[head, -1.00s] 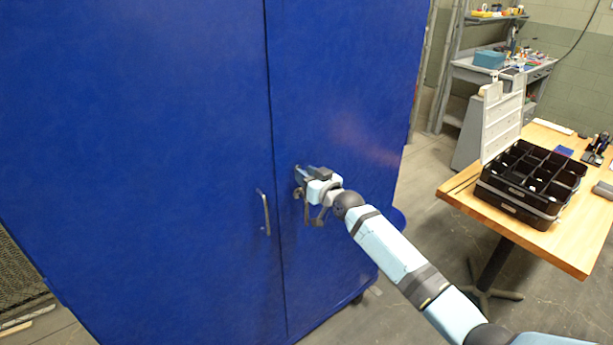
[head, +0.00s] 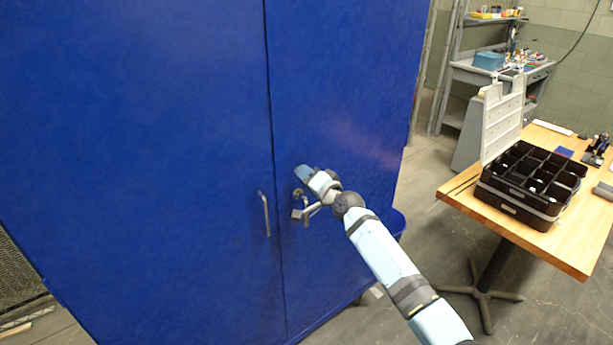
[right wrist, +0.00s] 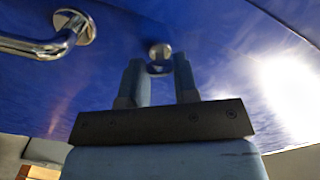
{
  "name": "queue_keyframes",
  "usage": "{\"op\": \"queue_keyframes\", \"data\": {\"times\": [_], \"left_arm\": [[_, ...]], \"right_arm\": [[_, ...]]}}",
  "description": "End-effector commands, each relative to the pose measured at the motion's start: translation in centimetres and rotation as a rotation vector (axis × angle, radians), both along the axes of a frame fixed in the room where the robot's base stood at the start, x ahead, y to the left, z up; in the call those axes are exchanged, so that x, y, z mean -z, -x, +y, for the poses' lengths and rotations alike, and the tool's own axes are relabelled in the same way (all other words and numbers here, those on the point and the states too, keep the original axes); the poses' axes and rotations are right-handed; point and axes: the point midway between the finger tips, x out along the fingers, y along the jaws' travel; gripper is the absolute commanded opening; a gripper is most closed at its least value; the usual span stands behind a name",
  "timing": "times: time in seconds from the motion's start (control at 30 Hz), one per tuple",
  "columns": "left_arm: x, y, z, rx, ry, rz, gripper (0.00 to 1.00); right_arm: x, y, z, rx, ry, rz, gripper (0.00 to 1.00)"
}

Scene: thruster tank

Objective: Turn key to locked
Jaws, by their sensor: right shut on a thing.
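The blue cabinet (head: 180,150) fills the left and middle of the head view, with two closed doors. My right gripper (head: 300,190) is up against the right door. In the right wrist view its two blue fingers (right wrist: 160,70) are shut at a round metal lock (right wrist: 160,51) on the blue surface. The key is mostly hidden between the fingertips; I cannot read its angle. A metal handle (right wrist: 45,45) stands beside the lock, and shows partly under my gripper in the head view. My left gripper is not in view.
The left door has its own metal handle (head: 264,214). A wooden table (head: 560,250) with a black compartment box (head: 515,205) stands at the right. A blue bin (head: 399,222) is beside the cabinet. A grey workbench (head: 480,75) is at the back right.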

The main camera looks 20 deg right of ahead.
Motion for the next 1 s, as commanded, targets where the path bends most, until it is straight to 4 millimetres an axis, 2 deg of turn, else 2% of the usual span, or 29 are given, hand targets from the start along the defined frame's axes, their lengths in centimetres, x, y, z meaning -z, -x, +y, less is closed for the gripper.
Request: {"op": "queue_keyframes", "data": {"times": [0.5,1.0], "left_arm": [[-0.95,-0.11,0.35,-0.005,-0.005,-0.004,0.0],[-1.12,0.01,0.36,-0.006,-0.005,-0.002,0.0]], "right_arm": [[-0.07,-0.01,0.02,0.0,-0.394,0.143,0.04],[0.05,0.01,0.02,0.0,-0.524,0.192,0.04]]}}
